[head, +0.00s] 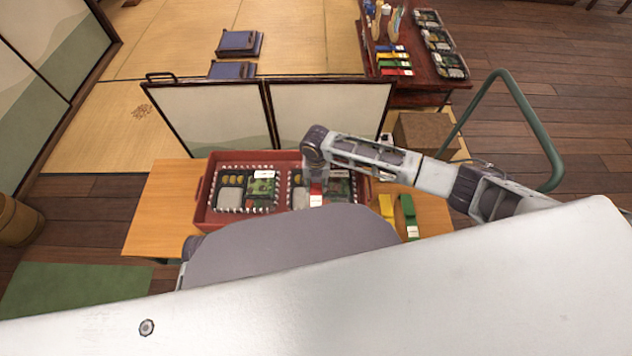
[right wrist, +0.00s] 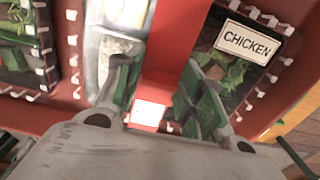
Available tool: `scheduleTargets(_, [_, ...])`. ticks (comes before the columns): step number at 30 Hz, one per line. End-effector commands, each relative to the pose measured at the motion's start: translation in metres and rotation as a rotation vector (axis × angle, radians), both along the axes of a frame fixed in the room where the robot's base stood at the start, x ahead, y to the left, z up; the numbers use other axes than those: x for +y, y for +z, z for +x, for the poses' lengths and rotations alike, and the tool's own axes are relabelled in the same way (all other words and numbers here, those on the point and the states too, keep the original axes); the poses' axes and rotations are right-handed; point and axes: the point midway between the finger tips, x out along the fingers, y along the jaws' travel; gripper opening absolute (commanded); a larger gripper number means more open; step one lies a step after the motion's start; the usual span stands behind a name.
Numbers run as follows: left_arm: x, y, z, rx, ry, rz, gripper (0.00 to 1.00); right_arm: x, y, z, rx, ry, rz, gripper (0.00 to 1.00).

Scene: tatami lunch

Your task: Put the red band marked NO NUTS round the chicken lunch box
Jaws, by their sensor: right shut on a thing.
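The chicken lunch box (head: 348,188) sits in the right half of a red tray; its CHICKEN label (right wrist: 247,42) is readable in the right wrist view. My right gripper (head: 317,180) is above this box, pointing down, with its green-padded fingers (right wrist: 160,105) shut on the red band. The red band (right wrist: 172,45) lies across the middle of the box, and its white label (right wrist: 148,114) is too washed out to read. In the head view the band's label (head: 316,201) shows below the gripper. I cannot tell whether the band touches the box. My left gripper is not in view.
A second lunch box (head: 232,192) fills the left half of the red tray (head: 203,190). A yellow band (head: 386,206) and a green band (head: 408,214) lie on the table right of the tray. A low folding screen (head: 215,118) stands behind. Bare table (head: 155,215) shows at left.

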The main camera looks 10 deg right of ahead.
Motion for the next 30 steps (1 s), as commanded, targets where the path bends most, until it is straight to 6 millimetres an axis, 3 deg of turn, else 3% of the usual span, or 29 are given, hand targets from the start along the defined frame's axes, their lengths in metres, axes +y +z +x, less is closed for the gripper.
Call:
scheduleTargets(9, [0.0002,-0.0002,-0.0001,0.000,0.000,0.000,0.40,-0.0001,-0.0002,-0.0001,0.000,0.000,-0.001,0.29])
scheduleTargets(10, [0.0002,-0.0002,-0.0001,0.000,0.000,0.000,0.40,-0.0001,-0.0002,-0.0001,0.000,0.000,-0.001,0.42])
scheduleTargets(15, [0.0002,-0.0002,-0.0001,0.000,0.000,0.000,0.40,-0.0002,-0.0002,-0.0001,0.000,0.000,-0.001,0.63])
scheduleTargets(22, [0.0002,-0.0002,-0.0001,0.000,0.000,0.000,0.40,-0.0002,-0.0002,0.0000,0.000,0.000,-0.001,0.63])
scheduleTargets(28, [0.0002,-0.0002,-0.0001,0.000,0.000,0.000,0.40,-0.0003,-0.0002,-0.0001,0.000,0.000,-0.001,0.88])
scheduleTargets(30, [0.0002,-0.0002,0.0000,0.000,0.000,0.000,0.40,-0.0003,-0.0002,-0.0001,0.000,0.000,-0.001,0.88])
